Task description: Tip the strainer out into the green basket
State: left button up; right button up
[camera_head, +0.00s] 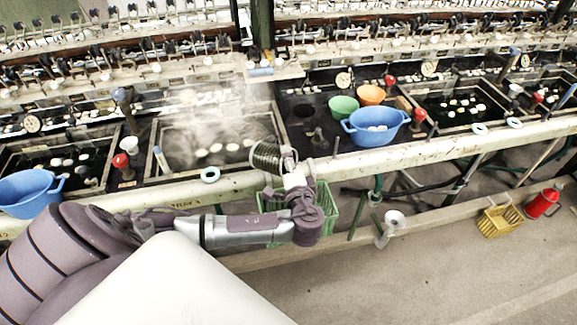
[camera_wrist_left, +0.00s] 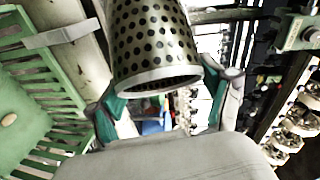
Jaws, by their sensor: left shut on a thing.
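The strainer (camera_head: 266,157) is a metal cup with rows of holes. My left gripper (camera_head: 287,166) is shut on it and holds it in the air by the front rail. In the left wrist view the strainer (camera_wrist_left: 153,45) shows between the teal-padded fingers of the left gripper (camera_wrist_left: 165,98), with its rim toward the camera. Its contents cannot be seen. The green basket (camera_head: 327,208) stands low behind my left wrist, partly hidden by it. In the left wrist view the basket (camera_wrist_left: 45,75) is at the left, with a small pale oval (camera_wrist_left: 8,119) in it. My right gripper is not in view.
A steaming basin (camera_head: 215,140) with pale cocoons lies behind the strainer. A blue tub (camera_head: 375,127), a green bowl (camera_head: 343,106) and an orange bowl (camera_head: 370,94) stand on the bench. A yellow basket (camera_head: 500,218) and a red can (camera_head: 541,204) are on the floor at right.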

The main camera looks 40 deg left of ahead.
pick_arm(q)
jog(key=shift+f+m+t+y+b, duration=0.55)
jog(key=shift+m+y+b, duration=0.2)
jog(key=shift+m, duration=0.15)
jog(key=m+t+y+b, duration=0.1)
jog(key=m+t+b, duration=0.1)
jog(key=m, duration=0.1)
jog(key=shift+d+f, duration=0.1)
jog(key=shift+f, duration=0.05)
jog(key=m+t+b, duration=0.2)
jog(key=m+t, duration=0.1)
jog(key=m, duration=0.1)
jog(key=shift+y, duration=0.25)
jog(key=shift+r+m+t+h+b, duration=0.2)
jog(key=shift+m+t+h+b, duration=0.05)
jog(key=shift+m+t, duration=0.55)
jog(key=shift+r+m+t+h+b, duration=0.15)
jog(key=shift+m+t+h+b, duration=0.1)
jog(key=shift+m+t, duration=0.5)
jog(key=shift+d+g, duration=0.1)
jog(key=shift+g, duration=0.2)
